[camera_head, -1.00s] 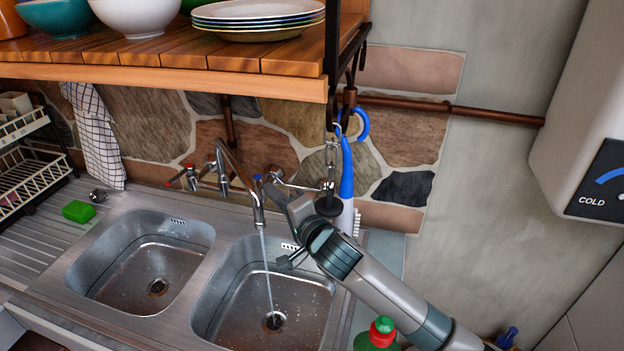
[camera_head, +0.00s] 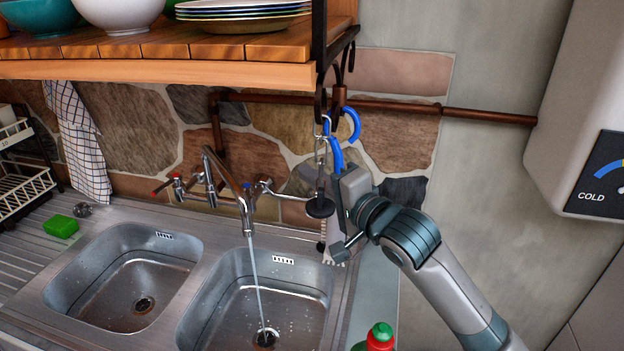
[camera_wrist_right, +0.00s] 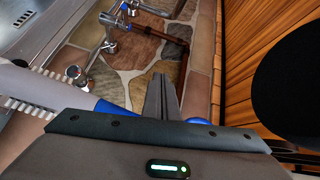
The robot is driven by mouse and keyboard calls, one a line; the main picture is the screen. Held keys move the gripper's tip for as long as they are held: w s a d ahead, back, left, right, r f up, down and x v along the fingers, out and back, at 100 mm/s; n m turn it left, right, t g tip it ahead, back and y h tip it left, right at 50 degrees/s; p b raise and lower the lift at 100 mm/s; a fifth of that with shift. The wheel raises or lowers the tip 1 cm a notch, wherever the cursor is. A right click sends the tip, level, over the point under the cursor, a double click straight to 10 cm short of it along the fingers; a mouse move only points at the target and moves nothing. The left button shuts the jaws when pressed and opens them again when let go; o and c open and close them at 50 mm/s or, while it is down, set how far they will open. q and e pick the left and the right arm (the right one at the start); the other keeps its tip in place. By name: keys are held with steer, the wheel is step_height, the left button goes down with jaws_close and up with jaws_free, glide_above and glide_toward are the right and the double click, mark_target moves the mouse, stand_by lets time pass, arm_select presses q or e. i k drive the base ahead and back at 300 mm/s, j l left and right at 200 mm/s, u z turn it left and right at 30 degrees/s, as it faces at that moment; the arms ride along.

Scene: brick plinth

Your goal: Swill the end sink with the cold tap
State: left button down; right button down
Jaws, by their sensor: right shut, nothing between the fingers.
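The mixer tap (camera_head: 232,182) stands at the wall with its spout over the right-hand sink (camera_head: 215,310). Its blue-marked cold side (camera_head: 250,188) is on the right, with a lever pointing right. A stream of water (camera_head: 257,290) runs from the spout to the drain. My right gripper (camera_wrist_right: 163,98) is shut and empty. In the head view it is right of the tap, in front of a hanging brush with a blue handle (camera_head: 337,157), and hides part of it. The brush's white bristles (camera_wrist_right: 30,88) show in the wrist view. My left gripper is out of view.
A black plug (camera_head: 320,207) hangs on a chain close to my gripper. A wooden shelf (camera_head: 150,70) with crockery overhangs the sinks. A red-and-green bottle (camera_head: 380,338) stands at the front right. A white heater (camera_head: 580,110) is on the right wall. The left sink (camera_head: 110,285) is empty.

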mark_target(248, 187)
steer(key=k+l, duration=0.8)
